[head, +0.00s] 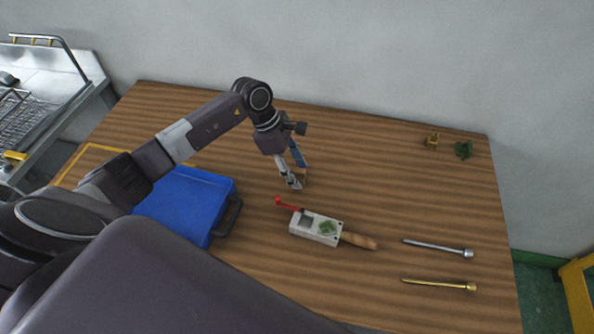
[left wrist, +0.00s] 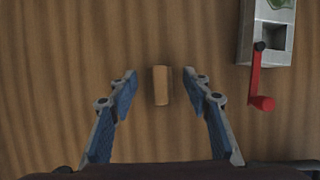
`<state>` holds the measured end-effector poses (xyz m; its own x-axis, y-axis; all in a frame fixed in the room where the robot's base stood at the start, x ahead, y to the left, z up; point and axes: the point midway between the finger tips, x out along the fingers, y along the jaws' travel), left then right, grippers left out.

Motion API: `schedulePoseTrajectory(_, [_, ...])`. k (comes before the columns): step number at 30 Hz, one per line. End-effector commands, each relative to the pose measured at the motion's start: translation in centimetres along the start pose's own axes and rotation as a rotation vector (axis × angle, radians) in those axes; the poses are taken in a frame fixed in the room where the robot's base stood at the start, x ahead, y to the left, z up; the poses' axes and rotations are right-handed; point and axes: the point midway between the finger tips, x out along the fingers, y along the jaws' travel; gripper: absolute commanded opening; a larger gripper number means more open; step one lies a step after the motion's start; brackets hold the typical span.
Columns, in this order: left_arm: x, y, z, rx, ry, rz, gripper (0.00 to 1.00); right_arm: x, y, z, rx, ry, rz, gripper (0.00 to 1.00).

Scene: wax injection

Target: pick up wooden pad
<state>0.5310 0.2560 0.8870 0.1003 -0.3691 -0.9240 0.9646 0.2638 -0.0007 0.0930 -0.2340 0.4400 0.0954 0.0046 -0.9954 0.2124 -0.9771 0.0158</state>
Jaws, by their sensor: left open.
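The wooden pad (left wrist: 161,85) is a small light-brown block on the striped wooden table. In the left wrist view it stands upright in the picture, between and a little beyond the two blue-padded fingertips, with a gap on each side. My left gripper (left wrist: 160,82) is open and empty, pointing down at the table. In the head view the left gripper (head: 298,178) is over the middle of the table, and the pad is mostly hidden behind its fingers. My right gripper does not show in either view.
A grey metal tool with a red lever (head: 318,227) and wooden handle lies close to the left gripper. A blue case (head: 185,200) is at left. Two metal rods (head: 438,248) (head: 438,284) lie at right. Two small parts (head: 432,141) (head: 464,149) are at the back right.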

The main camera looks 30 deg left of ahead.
Motion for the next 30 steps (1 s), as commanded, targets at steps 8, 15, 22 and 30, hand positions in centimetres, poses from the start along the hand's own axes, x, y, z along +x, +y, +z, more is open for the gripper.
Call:
schedulePoseTrajectory(8, [0.1, 0.0, 0.0, 0.001, 0.000, 0.000, 0.38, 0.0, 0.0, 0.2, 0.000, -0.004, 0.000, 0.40])
schedulePoseTrajectory(15, [0.1, 0.0, 0.0, 0.001, 0.000, 0.000, 0.12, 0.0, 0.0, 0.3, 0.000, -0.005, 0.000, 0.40])
schedulePoseTrajectory(22, [0.1, 0.0, 0.0, 0.001, 0.000, 0.001, 0.05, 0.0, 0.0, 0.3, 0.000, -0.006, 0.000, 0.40])
schedulePoseTrajectory(30, [-1.0, 0.1, 0.4, 0.003, -0.001, 0.003, 0.05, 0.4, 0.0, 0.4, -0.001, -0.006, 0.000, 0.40])
